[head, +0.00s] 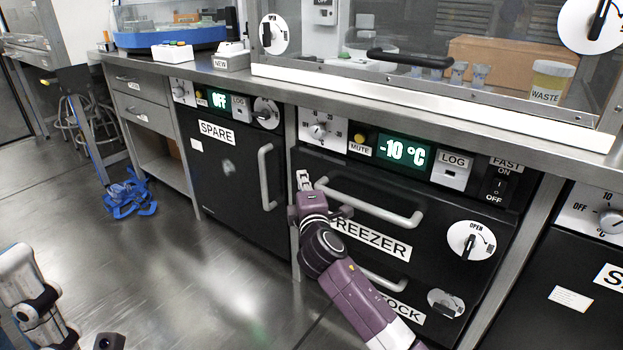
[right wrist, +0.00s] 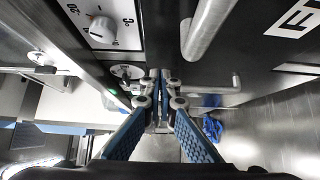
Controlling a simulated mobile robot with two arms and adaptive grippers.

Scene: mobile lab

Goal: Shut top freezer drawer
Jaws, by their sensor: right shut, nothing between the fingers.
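The top freezer drawer (head: 437,205) is a black front labelled FREEZER, with a silver bar handle (head: 370,204) and a white round dial (head: 471,240) marked OPEN. I cannot tell whether its front stands slightly out from the cabinet. My right gripper (head: 304,180) is at the left end of that handle, near the drawer's left edge. Its fingers are shut and empty. In the right wrist view the fingertips (right wrist: 160,78) meet, and the handle (right wrist: 207,28) passes above them, apart from them. My purple right arm hides part of the drawer front. My left gripper is not visible.
A lower drawer labelled STOCK (head: 401,309) sits below. Left is the SPARE unit (head: 235,165) with a vertical handle. Blue items (head: 128,194) lie on the floor; open floor is at left.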

